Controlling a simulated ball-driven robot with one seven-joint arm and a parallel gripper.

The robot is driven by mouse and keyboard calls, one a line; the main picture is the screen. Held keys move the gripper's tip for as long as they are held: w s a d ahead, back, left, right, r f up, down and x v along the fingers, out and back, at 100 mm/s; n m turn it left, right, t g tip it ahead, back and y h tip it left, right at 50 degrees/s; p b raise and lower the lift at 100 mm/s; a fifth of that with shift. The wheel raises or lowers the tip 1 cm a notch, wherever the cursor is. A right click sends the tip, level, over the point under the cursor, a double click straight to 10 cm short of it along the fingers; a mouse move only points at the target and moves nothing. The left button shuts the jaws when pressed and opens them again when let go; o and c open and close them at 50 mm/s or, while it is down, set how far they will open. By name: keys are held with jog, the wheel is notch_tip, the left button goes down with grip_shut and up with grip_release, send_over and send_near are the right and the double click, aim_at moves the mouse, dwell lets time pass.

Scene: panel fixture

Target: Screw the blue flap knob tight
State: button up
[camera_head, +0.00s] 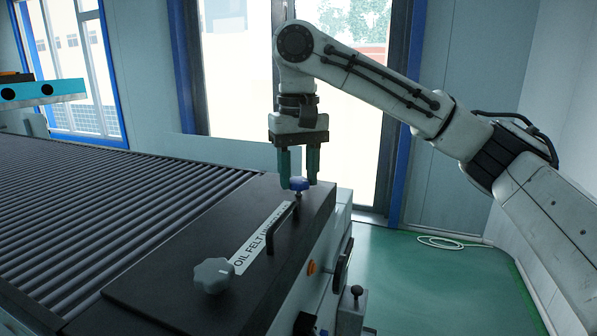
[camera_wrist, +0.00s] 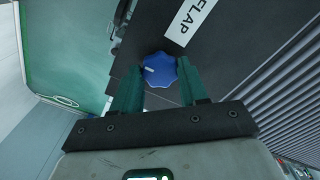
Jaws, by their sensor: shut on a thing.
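The blue flap knob (camera_head: 298,184) sits at the far end of the dark panel (camera_head: 225,250). My gripper (camera_head: 299,183) points straight down over it, with a green finger on each side. In the wrist view the blue knob (camera_wrist: 160,69) lies between the tips of my gripper (camera_wrist: 160,80), and a short pale mark shows on its face. My gripper is shut on the knob. The knob's stem is mostly hidden in the wrist view.
A grey-white knob (camera_head: 213,275) stands at the panel's near end. A black handle (camera_head: 281,228) rises beside the white label (camera_head: 262,238). A roller conveyor (camera_head: 110,200) lies to the left. A white cable (camera_head: 450,242) lies on the open green floor.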

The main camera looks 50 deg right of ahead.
aim_at(298, 179)
jog(key=o, duration=1.1)
jog(key=shift+c, duration=0.2)
jog(key=shift+r, duration=0.1)
notch_tip(298, 179, up, 11)
jog(key=shift+f+b, duration=0.2)
jog(key=shift+b, duration=0.2)
jog(key=shift+w, duration=0.1)
